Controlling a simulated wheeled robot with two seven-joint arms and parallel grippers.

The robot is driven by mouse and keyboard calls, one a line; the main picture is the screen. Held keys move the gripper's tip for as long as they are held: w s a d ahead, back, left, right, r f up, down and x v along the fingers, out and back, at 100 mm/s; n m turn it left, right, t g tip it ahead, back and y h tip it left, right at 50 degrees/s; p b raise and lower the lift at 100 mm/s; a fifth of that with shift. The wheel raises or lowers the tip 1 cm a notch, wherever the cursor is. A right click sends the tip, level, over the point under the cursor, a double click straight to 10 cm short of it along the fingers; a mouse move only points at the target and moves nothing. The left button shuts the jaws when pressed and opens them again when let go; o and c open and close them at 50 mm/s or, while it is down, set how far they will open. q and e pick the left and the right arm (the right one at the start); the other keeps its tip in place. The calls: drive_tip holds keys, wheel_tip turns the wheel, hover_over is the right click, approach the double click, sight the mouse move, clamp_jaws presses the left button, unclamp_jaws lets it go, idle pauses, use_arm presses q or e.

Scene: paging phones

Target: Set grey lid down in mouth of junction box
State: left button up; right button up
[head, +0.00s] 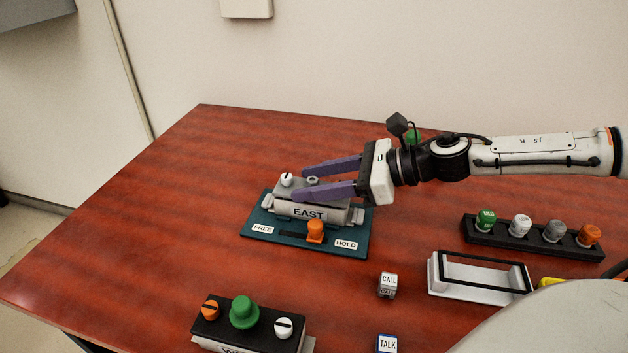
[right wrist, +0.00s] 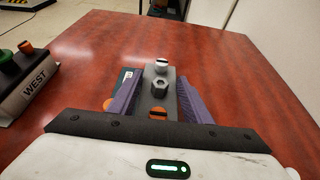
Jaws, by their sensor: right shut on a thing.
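The grey lid (head: 325,184) carries a white slotted screw and a hex nut; in the right wrist view the lid (right wrist: 157,101) also shows an orange slotted screw. My right gripper (head: 299,185) reaches in from the right, its purple fingers shut on the lid's two long sides. The junction box marked EAST (head: 285,208) stands on a teal base (head: 285,240) with an orange lever (head: 315,231) between FREE and HOLD labels. The lid is over the top of this box, roughly lined up with it. The fingers hide the seam, so I cannot tell whether it is seated. My left gripper is not in view.
A box marked WEST (right wrist: 36,86) with orange, green and white knobs stands at the front left. A black rack (head: 530,238) of coloured knobs and a white open frame (head: 470,288) are at the right. CALL (head: 388,284) and TALK (head: 387,344) blocks lie in front. The table's left side is clear.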

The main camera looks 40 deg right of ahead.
drive_tip(key=shift+f, duration=0.15)
idle(0.3)
drive_tip(key=o, duration=1.5)
drive_tip(key=shift+r+p, duration=0.8)
drive_tip(key=shift+p, duration=0.05)
wheel_tip(320, 180, up, 3)
drive_tip(key=p, duration=0.3)
drive_tip(key=shift+r+p, duration=0.85)
drive_tip(key=shift+p, duration=0.35)
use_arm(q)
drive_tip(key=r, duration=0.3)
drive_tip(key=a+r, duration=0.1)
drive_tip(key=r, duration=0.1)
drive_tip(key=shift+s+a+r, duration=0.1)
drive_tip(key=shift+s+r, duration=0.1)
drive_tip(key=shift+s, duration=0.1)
